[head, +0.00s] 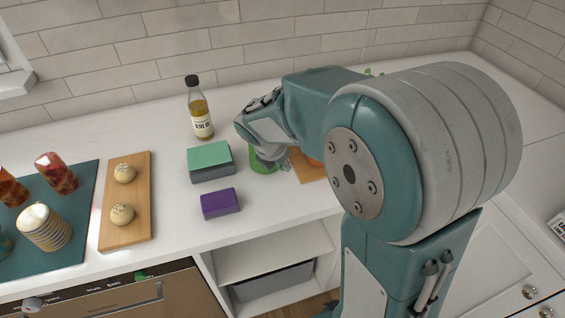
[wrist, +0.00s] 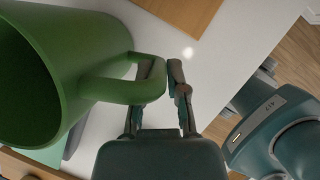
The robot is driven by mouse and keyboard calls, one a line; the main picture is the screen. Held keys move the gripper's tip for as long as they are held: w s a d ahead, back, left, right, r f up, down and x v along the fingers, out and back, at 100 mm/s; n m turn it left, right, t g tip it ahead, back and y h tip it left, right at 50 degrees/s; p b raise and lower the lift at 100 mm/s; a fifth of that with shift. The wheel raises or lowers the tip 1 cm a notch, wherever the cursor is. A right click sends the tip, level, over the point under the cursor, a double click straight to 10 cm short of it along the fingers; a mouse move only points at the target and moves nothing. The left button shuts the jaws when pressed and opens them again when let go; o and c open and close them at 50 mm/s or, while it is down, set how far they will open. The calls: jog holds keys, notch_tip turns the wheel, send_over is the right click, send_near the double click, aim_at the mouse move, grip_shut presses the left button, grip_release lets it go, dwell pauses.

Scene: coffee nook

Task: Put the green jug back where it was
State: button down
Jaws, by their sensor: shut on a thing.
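The green jug (head: 261,163) is mostly hidden behind my gripper (head: 268,150) in the head view, just right of the green-topped grey block. In the wrist view the jug (wrist: 95,50) fills the left side, its open mouth facing left. Its handle (wrist: 135,88) reaches to the fingers of my gripper (wrist: 172,75), which are shut on it. I cannot tell whether the jug's base touches the white counter (head: 170,180).
The green-topped block (head: 209,170) and a purple block (head: 220,203) lie close left of the jug. An oil bottle (head: 200,112) stands behind. A wooden board (head: 309,167) is at right. Another board (head: 143,180) holds two round items, beside a teal mat (head: 75,235) with jars.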

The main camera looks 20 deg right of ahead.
jog(key=c, duration=0.7)
grip_release()
jog(key=v, duration=1.1)
jog(key=shift+s+d+r+m+t+y, duration=0.3)
jog(key=shift+s+m+t+y, duration=0.3)
jog(key=shift+s+m, duration=2.95)
jog(key=shift+s+d+r+m+t+y, duration=0.5)
jog(key=shift+s+m, duration=1.9)
jog(key=shift+m, duration=2.2)
jog(key=shift+s+d+m+t+y, duration=0.15)
jog(key=shift+s+m+t+y, duration=0.45)
jog(key=shift+s+m, duration=2.95)
jog(key=shift+w+m, duration=0.5)
jog(key=shift+w, duration=0.1)
